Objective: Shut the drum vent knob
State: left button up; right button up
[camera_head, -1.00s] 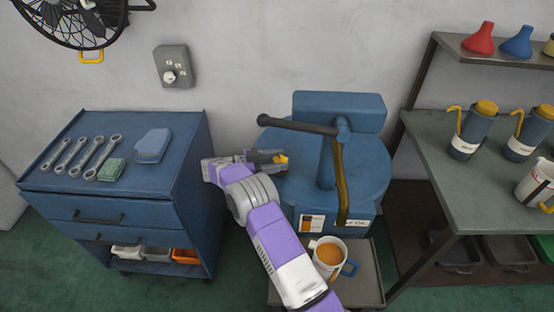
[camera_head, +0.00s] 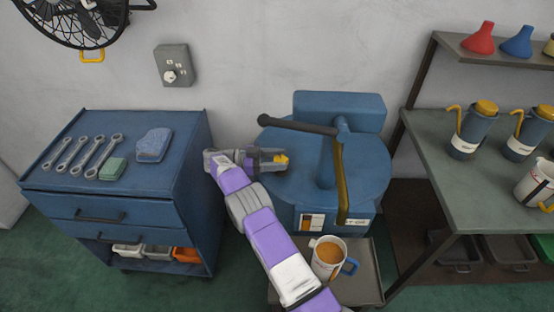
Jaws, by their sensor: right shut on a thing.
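The blue drum (camera_head: 365,170) stands in the middle of the view against the wall. The small yellow vent knob (camera_head: 282,159) sits at the left part of its top. My right gripper (camera_head: 275,160) reaches in from the left of the drum and is shut on the yellow knob. The fingers hide part of the knob, and I cannot tell its exact turn angle. My left gripper is not in view.
A dark lever (camera_head: 297,125) and a yellow-brown bar stand above the drum, close to my gripper. A blue cabinet (camera_head: 185,200) is left, a shelf (camera_head: 480,200) right.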

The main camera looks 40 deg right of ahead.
aim_at(278, 159)
jog(key=o, duration=1)
jog(key=shift+o, duration=0.2)
notch_tip(278, 159, up, 10)
jog(key=p, duration=0.3)
jog(key=shift+d, duration=0.1)
